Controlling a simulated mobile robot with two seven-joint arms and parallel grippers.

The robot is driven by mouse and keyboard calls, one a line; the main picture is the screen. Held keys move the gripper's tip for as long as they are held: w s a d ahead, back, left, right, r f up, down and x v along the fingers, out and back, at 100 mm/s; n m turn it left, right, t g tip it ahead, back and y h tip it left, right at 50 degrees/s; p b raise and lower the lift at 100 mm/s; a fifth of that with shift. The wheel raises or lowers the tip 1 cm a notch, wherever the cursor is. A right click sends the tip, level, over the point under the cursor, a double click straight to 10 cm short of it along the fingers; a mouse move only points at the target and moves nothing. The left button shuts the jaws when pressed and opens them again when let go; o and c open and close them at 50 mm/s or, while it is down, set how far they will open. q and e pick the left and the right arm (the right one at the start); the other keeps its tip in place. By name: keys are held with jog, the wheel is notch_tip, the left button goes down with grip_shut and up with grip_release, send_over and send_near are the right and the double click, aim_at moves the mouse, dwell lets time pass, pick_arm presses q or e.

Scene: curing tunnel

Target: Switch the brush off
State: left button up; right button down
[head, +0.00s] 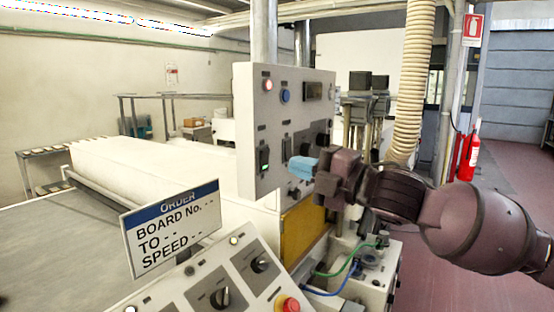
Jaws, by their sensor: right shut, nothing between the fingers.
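An upright grey control panel (250,110) stands in the middle of the head view. A rocker switch with a green light (264,157) is at its lower left, and a second switch (286,150) is to the right of it. The panel labels are too small to read, so I cannot tell which control is the brush's. My right gripper (297,168), with blue fingertips, is shut and empty. It is in front of the panel's lower right part, to the right of both switches; contact with the panel cannot be told. My left gripper is not in view.
A sloping console (190,288) with knobs and a red emergency button (287,305) is in front. An order sign (172,228) stands above it. A conveyor (60,245) runs at left. A ribbed hose (416,75) hangs behind my right arm. Open floor lies at right.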

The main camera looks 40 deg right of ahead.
aim_at(266, 155)
jog(key=x, duration=0.3)
jog(key=shift+w+a+r, duration=0.1)
jog(key=shift+w, duration=0.05)
jog(key=shift+w+a, duration=0.2)
jog(key=shift+w, duration=0.35)
jog(key=shift+w+a, duration=0.15)
jog(key=shift+w, duration=0.15)
